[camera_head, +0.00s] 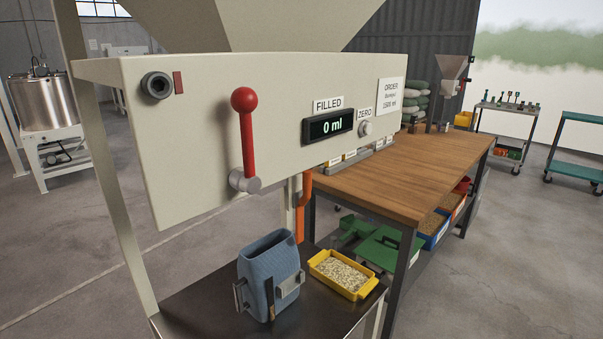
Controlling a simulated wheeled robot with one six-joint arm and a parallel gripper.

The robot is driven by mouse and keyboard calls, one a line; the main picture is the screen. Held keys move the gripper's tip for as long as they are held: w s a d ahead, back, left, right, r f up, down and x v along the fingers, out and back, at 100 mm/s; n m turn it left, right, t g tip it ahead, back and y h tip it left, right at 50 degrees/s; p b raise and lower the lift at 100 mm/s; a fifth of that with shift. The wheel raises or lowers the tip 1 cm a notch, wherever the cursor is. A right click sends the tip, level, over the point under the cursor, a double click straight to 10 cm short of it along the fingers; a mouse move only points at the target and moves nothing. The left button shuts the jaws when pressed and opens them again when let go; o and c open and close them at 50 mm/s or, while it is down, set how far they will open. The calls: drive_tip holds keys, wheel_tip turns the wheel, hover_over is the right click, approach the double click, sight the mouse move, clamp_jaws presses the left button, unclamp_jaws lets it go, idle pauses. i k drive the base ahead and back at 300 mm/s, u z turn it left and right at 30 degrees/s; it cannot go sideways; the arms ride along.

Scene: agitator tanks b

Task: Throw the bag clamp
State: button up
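A red lever (247,140) with a red ball knob is on the front of the cream filling panel (200,150). It stands upright, knob up, above a grey round pivot. No label beside it reads as a bag clamp, so I cannot tell whether it is the clamp. An open blue-grey bag (270,262) stands upright on the dark metal shelf (205,310) below the panel. Grey metal pieces (240,294) sit against its sides; I cannot tell whether they grip it. An orange bent bar (302,207) hangs behind the bag. My gripper is not in view.
The panel display (329,126) reads 0 ml, with a ZERO knob (366,128) to its right. A yellow tray of grain (342,274) stands right of the bag. A wooden workbench (410,170) is behind at right. Grey floor (520,260) is clear at far right.

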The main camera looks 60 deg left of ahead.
sight(307, 175)
drive_tip(key=u, duration=0.7)
drive_tip(key=i, duration=0.9)
drive_tip(key=u, duration=1.1)
drive_tip(key=i, duration=0.25)
drive_tip(key=u, duration=0.1)
